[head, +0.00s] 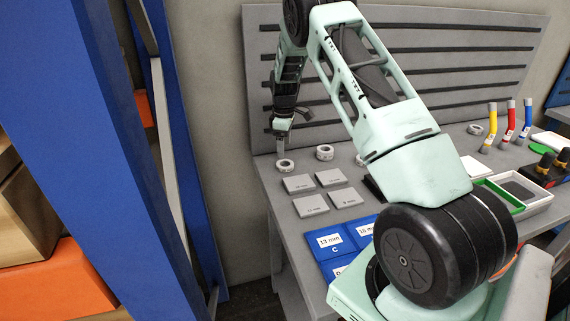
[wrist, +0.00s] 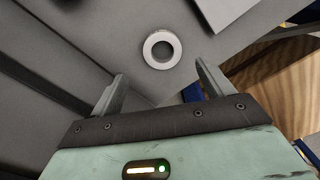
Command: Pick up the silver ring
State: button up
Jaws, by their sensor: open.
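A pale silver-white ring (wrist: 147,50) lies flat on the grey bench top, just beyond my open fingertips and roughly centred between them in the wrist view. My gripper (wrist: 160,72) is empty, with its two fingers spread wider than the ring. In the head view, my gripper (head: 280,139) points down above a ring (head: 285,169) near the bench's left end. Similar rings lie nearby: one (head: 325,157) to its right, another partly hidden behind my arm, and one (head: 475,133) farther right. I cannot tell their exact colours apart.
Several grey square plates (head: 299,184) lie in front of the rings. Blue labelled bins (head: 329,241) sit nearer. A slotted grey back panel (head: 262,90) stands behind the bench. A blue upright (head: 75,120) rises at left. Coloured tubes (head: 509,122) and trays stand at right.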

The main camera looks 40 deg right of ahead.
aim_at(290, 163)
jog(key=shift+s+f+p, duration=0.2)
jog(key=shift+f+p, duration=0.35)
jog(key=shift+f, duration=1)
jog(key=shift+s+f+p, duration=0.15)
jog(key=shift+f+p, duration=0.35)
jog(key=shift+f, duration=1)
jog(key=shift+c, duration=0.3)
jog(key=c, duration=1.2)
